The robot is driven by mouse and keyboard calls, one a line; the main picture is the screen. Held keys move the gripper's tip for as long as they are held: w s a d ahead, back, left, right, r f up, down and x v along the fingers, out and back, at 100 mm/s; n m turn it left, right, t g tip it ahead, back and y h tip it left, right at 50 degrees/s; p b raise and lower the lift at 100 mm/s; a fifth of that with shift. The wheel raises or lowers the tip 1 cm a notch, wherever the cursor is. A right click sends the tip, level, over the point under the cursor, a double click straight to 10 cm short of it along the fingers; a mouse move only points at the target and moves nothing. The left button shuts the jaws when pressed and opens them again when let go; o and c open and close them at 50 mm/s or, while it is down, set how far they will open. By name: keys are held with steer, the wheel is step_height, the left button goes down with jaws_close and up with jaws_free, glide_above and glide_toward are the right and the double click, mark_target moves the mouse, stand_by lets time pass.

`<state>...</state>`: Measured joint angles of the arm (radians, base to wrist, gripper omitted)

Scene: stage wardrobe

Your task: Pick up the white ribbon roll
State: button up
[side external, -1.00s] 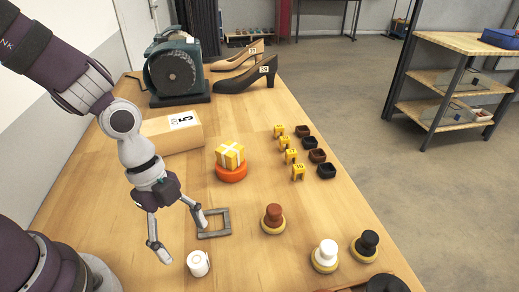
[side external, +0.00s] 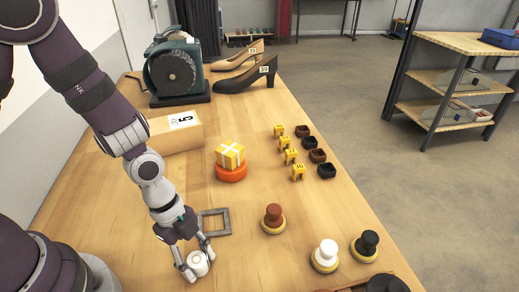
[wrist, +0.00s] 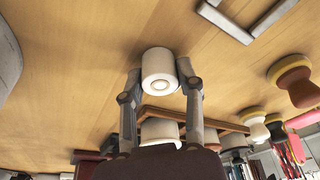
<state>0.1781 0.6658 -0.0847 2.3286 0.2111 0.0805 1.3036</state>
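My gripper (side external: 199,267) points down with one finger on each side of the roll. In the wrist view the roll (wrist: 161,72) sits between the fingertips of my gripper (wrist: 160,75), which look to touch its sides. Its end with a small hole shows there. The contact faces are hidden.
The grey square frame (side external: 214,222) lies just behind my gripper. A brown knob-shaped piece (side external: 273,217), a white one (side external: 325,255) and a black one (side external: 366,245) stand to the right. A yellow gift box (side external: 230,155) sits on an orange disc farther back. Bare wood lies between.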

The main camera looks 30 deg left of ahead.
steer(key=shift+c, duration=1.4)
